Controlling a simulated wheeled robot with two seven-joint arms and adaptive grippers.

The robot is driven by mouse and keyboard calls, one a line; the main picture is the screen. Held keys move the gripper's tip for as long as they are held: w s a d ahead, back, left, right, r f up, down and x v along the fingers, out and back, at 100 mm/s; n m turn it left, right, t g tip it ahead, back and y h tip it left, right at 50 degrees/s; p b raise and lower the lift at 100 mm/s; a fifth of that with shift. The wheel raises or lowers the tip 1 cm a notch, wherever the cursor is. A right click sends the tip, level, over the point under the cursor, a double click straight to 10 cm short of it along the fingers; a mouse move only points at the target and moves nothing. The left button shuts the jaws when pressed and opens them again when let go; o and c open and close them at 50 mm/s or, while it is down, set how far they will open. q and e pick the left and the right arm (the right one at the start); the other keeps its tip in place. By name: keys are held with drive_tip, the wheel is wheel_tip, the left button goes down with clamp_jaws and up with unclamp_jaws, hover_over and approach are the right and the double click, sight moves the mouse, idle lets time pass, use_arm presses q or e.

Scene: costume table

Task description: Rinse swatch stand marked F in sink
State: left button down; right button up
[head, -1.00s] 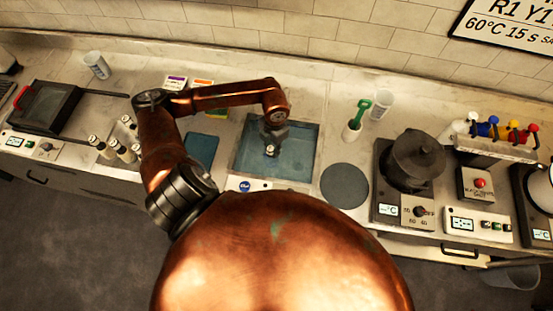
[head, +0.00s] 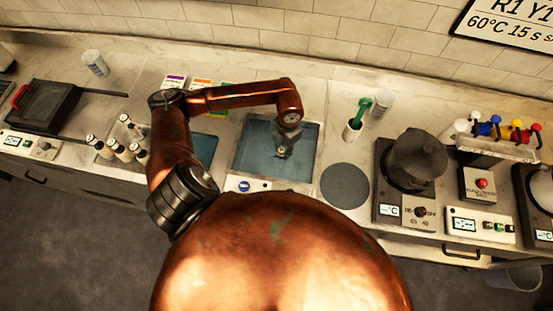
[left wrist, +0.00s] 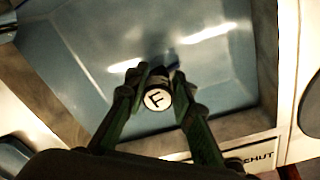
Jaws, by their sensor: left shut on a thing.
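The swatch stand marked F (left wrist: 157,99) shows its round white top with a black F in the left wrist view. My left gripper (left wrist: 160,82) is shut on it, a finger on each side. In the head view my left gripper (head: 284,147) points down over the sink (head: 251,166), a blue-grey basin, with the stand (head: 282,154) at its tips. In the left wrist view the sink basin (left wrist: 95,60) lies behind the stand. I cannot tell how far the stand is above the basin floor. My right gripper is not in view.
Several white-capped stands (head: 122,153) are left of my arm. A dark round mat (head: 345,185), a cup with a green-handled tool (head: 353,130) and a dark pot on a heater (head: 416,158) are right of the sink.

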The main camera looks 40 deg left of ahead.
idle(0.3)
use_arm(q)
drive_tip(key=shift+w+d+r+p, duration=0.1)
drive_tip(key=shift+r+p, duration=2.95)
drive_tip(key=shift+r, duration=2.15)
wheel_tip(320, 180, up, 5)
drive_tip(key=shift+f+p, duration=0.2)
drive_tip(key=shift+p, duration=1)
